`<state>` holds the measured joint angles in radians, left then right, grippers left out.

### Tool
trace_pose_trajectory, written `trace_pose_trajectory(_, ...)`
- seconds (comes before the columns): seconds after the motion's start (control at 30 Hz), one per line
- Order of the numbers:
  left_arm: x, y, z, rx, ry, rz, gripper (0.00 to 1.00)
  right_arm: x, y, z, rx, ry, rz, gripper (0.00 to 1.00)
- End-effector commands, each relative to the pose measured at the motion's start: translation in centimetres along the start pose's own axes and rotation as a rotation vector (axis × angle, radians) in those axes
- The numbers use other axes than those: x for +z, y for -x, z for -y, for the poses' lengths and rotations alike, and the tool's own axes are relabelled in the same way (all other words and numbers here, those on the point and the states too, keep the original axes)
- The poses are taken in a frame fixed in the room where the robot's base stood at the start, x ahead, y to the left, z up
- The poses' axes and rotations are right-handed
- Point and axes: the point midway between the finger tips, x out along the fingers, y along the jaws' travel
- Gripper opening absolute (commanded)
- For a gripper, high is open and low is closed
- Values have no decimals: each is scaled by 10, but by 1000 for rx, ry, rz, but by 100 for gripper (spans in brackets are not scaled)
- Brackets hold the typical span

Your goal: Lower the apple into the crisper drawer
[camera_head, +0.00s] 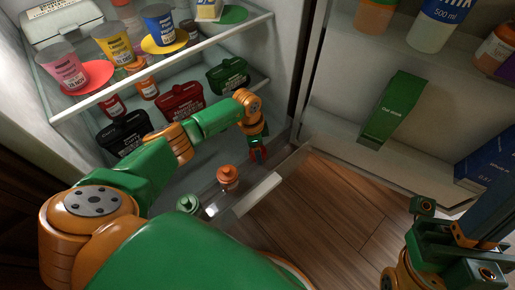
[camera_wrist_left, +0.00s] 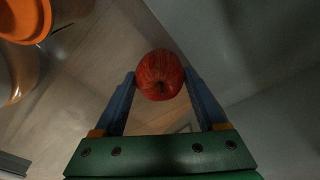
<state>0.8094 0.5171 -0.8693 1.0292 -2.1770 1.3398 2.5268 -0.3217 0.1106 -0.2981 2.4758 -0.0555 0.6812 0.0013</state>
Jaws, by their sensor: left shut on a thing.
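The red apple (camera_wrist_left: 160,78) sits between the blue fingertips of my left gripper (camera_wrist_left: 159,84), which is shut on it. In the head view the apple (camera_head: 260,154) shows small and partly covered below my left wrist, at the right end of the open crisper drawer (camera_head: 262,193). The drawer is clear with a pale front edge. A pale floor and wall show around the apple in the wrist view; the gap below it cannot be judged. My right gripper (camera_head: 470,244) is at the lower right, away from the drawer; its fingers are unclear.
A jar with an orange lid (camera_head: 228,175) and one with a green lid (camera_head: 188,203) stand in the drawer area. Fridge shelves (camera_head: 160,68) with cups and boxes are above. The open door, right, holds a green carton (camera_head: 395,108) and bottles.

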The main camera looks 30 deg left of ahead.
Motion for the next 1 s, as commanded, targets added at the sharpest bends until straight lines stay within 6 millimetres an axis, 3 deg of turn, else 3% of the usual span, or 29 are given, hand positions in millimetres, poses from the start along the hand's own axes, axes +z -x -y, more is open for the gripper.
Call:
trace_pose_trajectory(0.03,0,0,0,0,0,0,15,0,0,0,0,0,0,0)
trace_pose_trajectory(0.07,0,0,0,0,0,0,82,0,0,0,0,0,0,0)
trace_pose_trajectory(0.13,0,0,0,0,0,0,100,0,0,0,0,0,0,0)
trace_pose_trajectory(0.4,0,0,0,0,0,0,100,-2,-2,0,0,-1,-15,0)
trace_pose_trajectory(0.57,0,0,0,0,0,0,100,-18,-18,-5,2,-9,-159,0)
trace_pose_trajectory(0.63,-1,26,1,-2,0,0,100,-20,-34,-5,3,-8,-115,0)
trace_pose_trajectory(0.8,-1,61,1,-2,0,0,100,-13,-44,-2,1,0,17,0)
trace_pose_trajectory(1.0,0,72,0,0,-1,0,100,-1,-42,-2,-1,4,111,0)
